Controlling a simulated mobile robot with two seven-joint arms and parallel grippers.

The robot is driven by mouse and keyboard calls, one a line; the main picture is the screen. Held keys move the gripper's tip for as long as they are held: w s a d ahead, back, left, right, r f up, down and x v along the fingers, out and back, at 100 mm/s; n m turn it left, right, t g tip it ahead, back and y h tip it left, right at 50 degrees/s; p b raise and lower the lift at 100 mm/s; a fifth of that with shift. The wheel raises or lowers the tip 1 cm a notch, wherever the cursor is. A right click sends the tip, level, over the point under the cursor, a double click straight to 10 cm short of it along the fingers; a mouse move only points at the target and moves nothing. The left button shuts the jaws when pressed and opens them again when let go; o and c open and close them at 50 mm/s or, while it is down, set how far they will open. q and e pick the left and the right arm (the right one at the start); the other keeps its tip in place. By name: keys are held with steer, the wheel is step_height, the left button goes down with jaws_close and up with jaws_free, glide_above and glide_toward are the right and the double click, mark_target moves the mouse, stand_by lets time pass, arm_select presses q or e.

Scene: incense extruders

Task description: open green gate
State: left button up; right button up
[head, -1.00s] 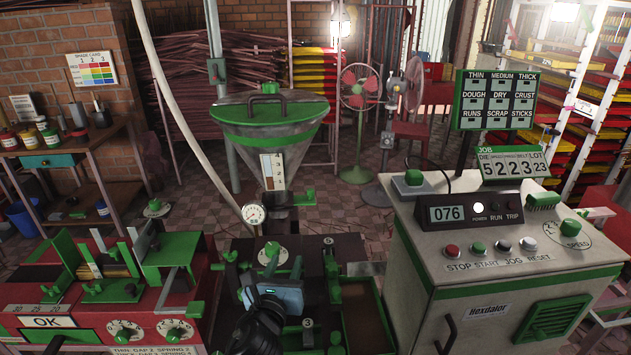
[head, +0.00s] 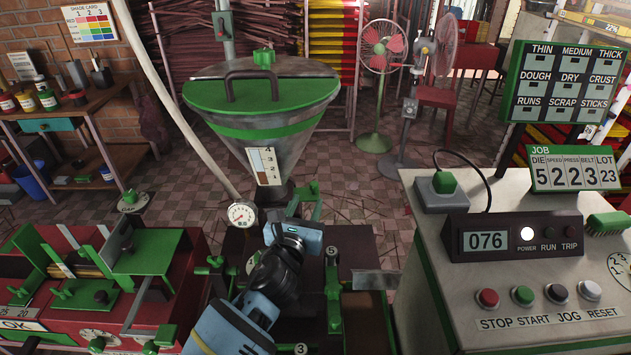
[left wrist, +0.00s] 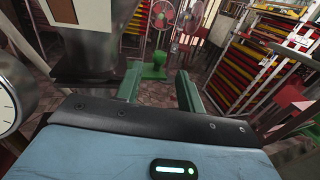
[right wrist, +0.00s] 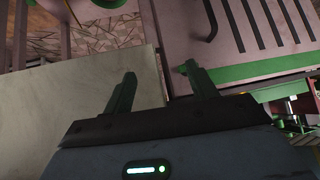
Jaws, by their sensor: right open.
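The hopper (head: 262,115) is a grey cone with a green rim, standing in the middle of the head view. A small green handle (head: 314,188), which looks like the green gate, sits at the right of the hopper's neck. My left gripper (head: 303,208) is just below and beside this handle, pointing away. In the left wrist view its fingers (left wrist: 158,72) are apart with nothing held, to the right of the grey neck (left wrist: 98,68). Contact with the gate cannot be told. My right gripper (right wrist: 160,72) is open and empty.
A round gauge (head: 241,215) on a pale hose is left of the neck. The red press (head: 70,290) stands at left, the control console (head: 480,290) at right. In the right wrist view, a pale surface (right wrist: 90,100) lies below the fingers.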

mark_target(313, 189)
arm_select(q)
steer(key=b+x, duration=0.1)
steer(key=x, duration=0.5)
steer(key=shift+w+f, duration=0.2)
steer(key=shift+w+d+r+b, duration=0.15)
steer(key=shift+w+d+b, duration=0.15)
steer(key=shift+w, duration=0.35)
arm_select(e)
steer(key=shift+s+a+f, duration=0.1)
steer(key=shift+s+f, duration=0.65)
steer(key=shift+f, duration=0.35)
arm_select(q)
jaws_close()
